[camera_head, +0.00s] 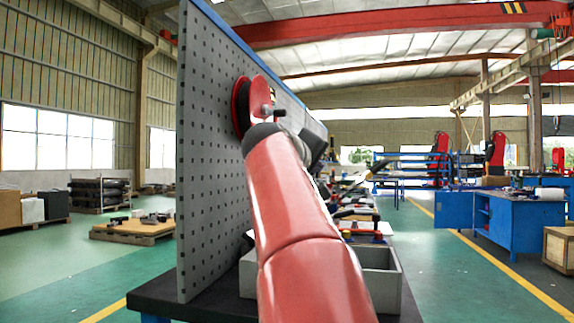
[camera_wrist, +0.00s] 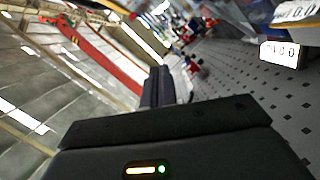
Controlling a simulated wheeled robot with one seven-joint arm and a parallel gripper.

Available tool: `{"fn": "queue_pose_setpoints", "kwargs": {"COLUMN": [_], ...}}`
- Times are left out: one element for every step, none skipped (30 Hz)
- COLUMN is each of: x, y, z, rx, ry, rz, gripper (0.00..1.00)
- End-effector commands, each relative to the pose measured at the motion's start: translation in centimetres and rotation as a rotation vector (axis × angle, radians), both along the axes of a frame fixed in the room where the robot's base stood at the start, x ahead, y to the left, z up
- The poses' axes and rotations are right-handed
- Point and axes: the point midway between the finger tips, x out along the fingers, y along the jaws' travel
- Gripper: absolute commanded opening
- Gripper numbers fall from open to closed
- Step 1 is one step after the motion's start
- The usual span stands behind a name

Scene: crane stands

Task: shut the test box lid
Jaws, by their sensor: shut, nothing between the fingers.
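My gripper's two dark fingers (camera_wrist: 157,78) are together with nothing between them in the wrist view. In the head view my red arm reaches forward along the pegboard and hides much of the bench; the fingertips cannot be made out there. I cannot make out the test box or its lid for certain in either view. A grey open-topped box (camera_head: 385,285) stands on the bench, partly behind my arm; I cannot tell whether it is the test box.
The dark bench edge (camera_head: 190,300) lies below. Tools and small parts clutter the bench beyond the box. Green floor is open at the right, before a blue workbench (camera_head: 525,222).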

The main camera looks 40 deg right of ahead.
Motion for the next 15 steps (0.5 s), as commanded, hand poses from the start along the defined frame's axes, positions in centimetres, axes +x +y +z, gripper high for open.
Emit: {"fn": "queue_pose_setpoints", "kwargs": {"x": [-0.9,-1.3,-1.8,-2.2,-2.6,-3.1,-3.5,-3.8,-4.3,-4.7,-5.0,-5.4,-5.7,-6.0,-6.4], "y": [-0.8,-1.2,-1.6,-1.9,-2.2,-2.6,-2.9,-3.2,-3.6,-3.8,-4.1,-4.4,-4.6,-4.9,-5.2], "z": [-1.0,-1.3,-1.8,-2.2,-2.6,-3.1,-3.6,-4.0,-4.6,-5.1,-5.5,-6.2,-6.7,-7.2,-7.9], "rx": [0.028,0.045,0.069,0.087,0.104,0.128,0.145,0.163,0.187,0.203,0.221,0.245,0.262,0.278,0.303], "ry": [-0.037,-0.059,-0.090,-0.112,-0.134,-0.165,-0.187,-0.210,-0.239,-0.262,-0.285,-0.315,-0.337,-0.359,-0.389], "rz": [-0.004,-0.004,-0.004,-0.002,-0.003,-0.004,-0.003,-0.002,-0.003,-0.004,-0.003,-0.002,-0.002,-0.002,-0.002], "gripper": [0.00,0.00,0.00,0.00,0.00,0.00,0.00,0.00,0.00,0.00,0.00,0.00,0.00,0.00,0.00]}}
